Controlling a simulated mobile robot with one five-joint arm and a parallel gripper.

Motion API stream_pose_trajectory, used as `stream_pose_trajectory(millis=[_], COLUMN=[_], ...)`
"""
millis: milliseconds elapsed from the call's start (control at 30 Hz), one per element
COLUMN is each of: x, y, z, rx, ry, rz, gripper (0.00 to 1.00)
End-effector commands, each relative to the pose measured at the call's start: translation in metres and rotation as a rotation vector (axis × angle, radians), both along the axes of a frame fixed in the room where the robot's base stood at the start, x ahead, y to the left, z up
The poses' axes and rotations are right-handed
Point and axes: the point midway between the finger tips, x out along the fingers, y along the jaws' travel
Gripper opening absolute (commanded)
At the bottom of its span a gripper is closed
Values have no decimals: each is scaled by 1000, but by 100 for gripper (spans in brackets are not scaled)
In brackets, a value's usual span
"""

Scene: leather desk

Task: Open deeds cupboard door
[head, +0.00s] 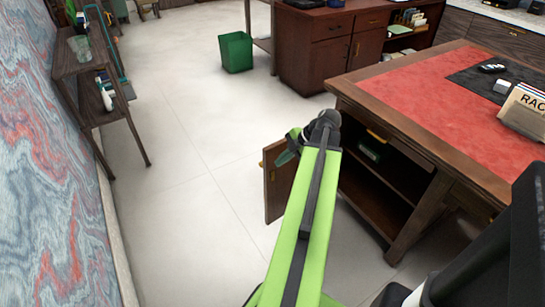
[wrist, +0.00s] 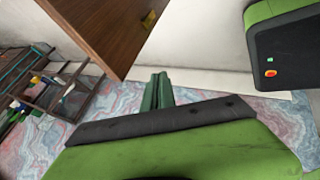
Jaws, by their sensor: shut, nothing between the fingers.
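The deeds cupboard door (head: 276,187) is a brown wooden panel swung out from the red-topped desk (head: 437,104). It stands wide open, and the shelves inside the cupboard show. A brass handle (head: 262,164) is on its outer edge. In the wrist view a wooden panel (wrist: 105,28), which looks like this door, fills the upper left, with a brass piece (wrist: 149,19) on it. My gripper (wrist: 158,90) has its green fingers together, just below and right of the panel, apparently apart from it. In the head view my gripper (head: 284,157) is by the door's top, partly hidden by my arm.
A small green item (head: 370,151) is on the cupboard's upper shelf. A green bin (head: 236,52) stands on the floor further back. A wooden shelf stand (head: 72,65) is against the marbled wall at left. The floor between stand and door is clear.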

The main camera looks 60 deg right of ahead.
Motion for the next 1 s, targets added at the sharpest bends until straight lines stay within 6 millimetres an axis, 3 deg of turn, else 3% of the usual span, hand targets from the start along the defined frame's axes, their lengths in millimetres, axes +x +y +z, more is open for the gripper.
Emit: stream_pose_trajectory(millis=[33,133,367,900,1000], x=[-16,-36,-41,16,34], y=[-11,-23,-27,-5,-13], z=[10,14,10,-78,-67], rx=[-1,-2,-3,-3,-4], ry=[-5,-12,-14,-13,-14], rz=[-32,-68,-80,-77,-78], gripper=[0,0,0,0,0])
